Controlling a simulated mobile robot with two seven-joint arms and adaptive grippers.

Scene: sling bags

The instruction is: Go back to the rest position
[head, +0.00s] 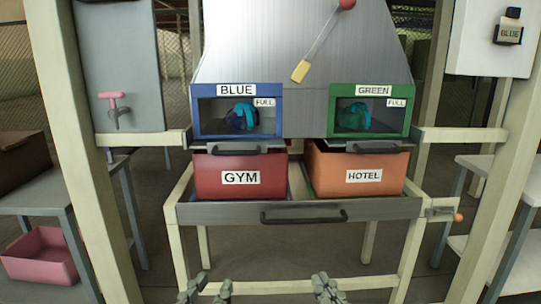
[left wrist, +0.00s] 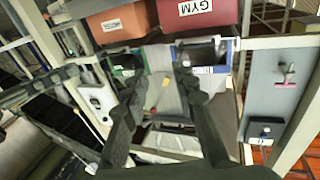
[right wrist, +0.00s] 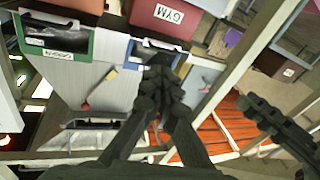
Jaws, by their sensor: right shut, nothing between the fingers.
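My left gripper (head: 207,290) is low in the head view, in front of the bench. Its two fingers stand apart and nothing is between them; the left wrist view shows them spread too (left wrist: 158,85). My right gripper (head: 325,288) is low and to the right of it, with its fingers together and empty; the right wrist view shows the fingertips meeting (right wrist: 160,85). Both grippers are apart from the bins and the bench in the head view. The arms behind them are out of the head view.
The bench holds a red GYM bin (head: 222,176) and an orange HOTEL bin (head: 340,168). Above are a blue box (head: 195,115) and a green box (head: 407,118), each labelled FULL with a bluish bundle inside. Posts flank the bench.

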